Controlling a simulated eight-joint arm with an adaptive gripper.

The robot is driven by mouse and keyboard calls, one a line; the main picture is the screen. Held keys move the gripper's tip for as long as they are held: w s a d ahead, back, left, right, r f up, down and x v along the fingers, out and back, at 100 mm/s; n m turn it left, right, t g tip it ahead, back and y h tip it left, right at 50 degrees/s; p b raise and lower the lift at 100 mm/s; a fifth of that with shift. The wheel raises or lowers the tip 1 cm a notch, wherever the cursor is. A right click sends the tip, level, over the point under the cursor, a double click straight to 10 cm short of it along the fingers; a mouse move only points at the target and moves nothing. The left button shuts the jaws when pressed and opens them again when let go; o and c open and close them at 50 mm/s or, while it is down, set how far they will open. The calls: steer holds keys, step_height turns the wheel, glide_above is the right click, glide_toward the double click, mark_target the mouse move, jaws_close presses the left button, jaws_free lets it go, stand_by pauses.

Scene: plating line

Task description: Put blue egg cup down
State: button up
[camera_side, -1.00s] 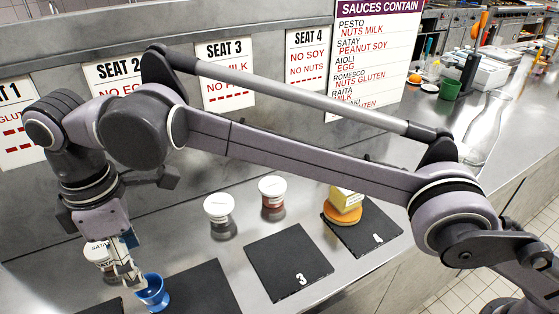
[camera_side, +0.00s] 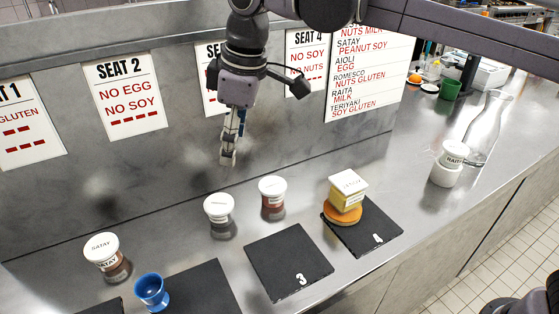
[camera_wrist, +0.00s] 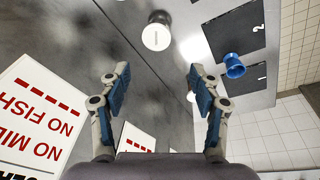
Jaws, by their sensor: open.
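The blue egg cup (camera_side: 152,292) stands upright at the lower left in the side view, by the left edge of a black mat (camera_side: 207,289). I cannot tell whether its foot overlaps the mat. The cup also shows in the wrist view (camera_wrist: 234,66), right of the fingers. My gripper (camera_side: 228,158) is high above the back of the counter, well up and to the right of the cup. In the wrist view its two fingers (camera_wrist: 159,72) are spread with nothing between them.
A satay jar (camera_side: 108,258) stands behind the cup. Two white-lidded jars, one nearer (camera_side: 219,216) and one to its right (camera_side: 272,198), stand behind mat 3 (camera_side: 288,262), which is bare. Mat 4 (camera_side: 378,230) holds food with a white-topped block. A raita jar (camera_side: 447,163) and glass bottle (camera_side: 485,128) stand right.

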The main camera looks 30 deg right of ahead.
steer(key=s+d+f+m+t, duration=0.1)
steer(key=s+d+m, duration=0.15)
steer(key=d, duration=0.65)
steer(key=s+d+f+m+t, duration=0.1)
steer(key=s+d+m, duration=0.15)
steer(key=d, duration=0.55)
steer(key=s+d+f+m+t, duration=0.1)
steer(key=s+d+f+m, duration=0.2)
steer(key=s+d+f, duration=0.2)
steer(key=s+d+f+m+t+h, duration=0.1)
steer(key=s+d+f+m+t, duration=0.1)
steer(key=s+d+f, duration=0.4)
steer(key=d+m, duration=0.1)
steer(key=d, duration=0.2)
steer(key=shift+s+d, duration=0.15)
steer(key=shift+d, duration=0.1)
